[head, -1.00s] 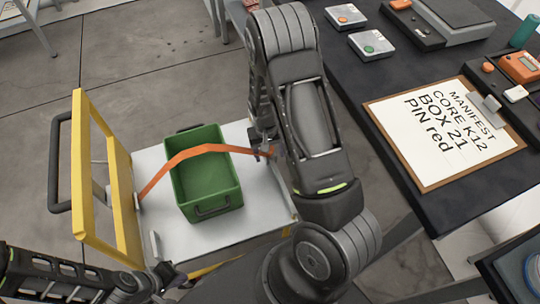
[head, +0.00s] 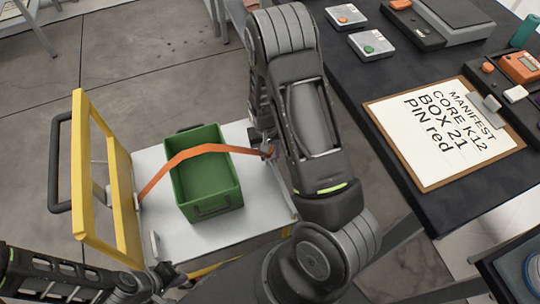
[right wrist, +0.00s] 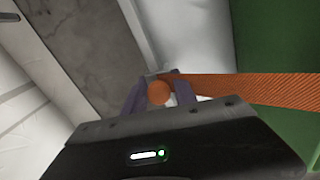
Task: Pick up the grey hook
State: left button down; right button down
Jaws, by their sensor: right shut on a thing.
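An orange strap (head: 195,151) arches over the green crate (head: 208,203), from the cart's yellow frame side to its right side. My right gripper (head: 268,153) is at the strap's right end. In the right wrist view its two fingers (right wrist: 158,92) are shut around that end, where a round orange part shows between them. The grey hook (right wrist: 150,77) shows only as a small grey piece at the fingertips; the rest is hidden. My left gripper (head: 168,276) is low at the left, apart from the strap; its jaws are too small to read.
The crate stands on a pale cart deck (head: 228,238) with a yellow frame (head: 80,170) at left. A dark table (head: 370,75) on the right holds a clipboard (head: 440,133) and small devices. Grey floor beyond the cart is clear.

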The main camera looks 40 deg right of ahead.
jog(key=shift+r, duration=0.15)
notch_tip(320, 180, up, 10)
jog(key=shift+f+p, duration=0.15)
jog(key=shift+p, duration=0.95)
jog(key=shift+r+p, duration=2.3)
jog(key=shift+r, duration=0.25)
jog(key=shift+f, duration=0.1)
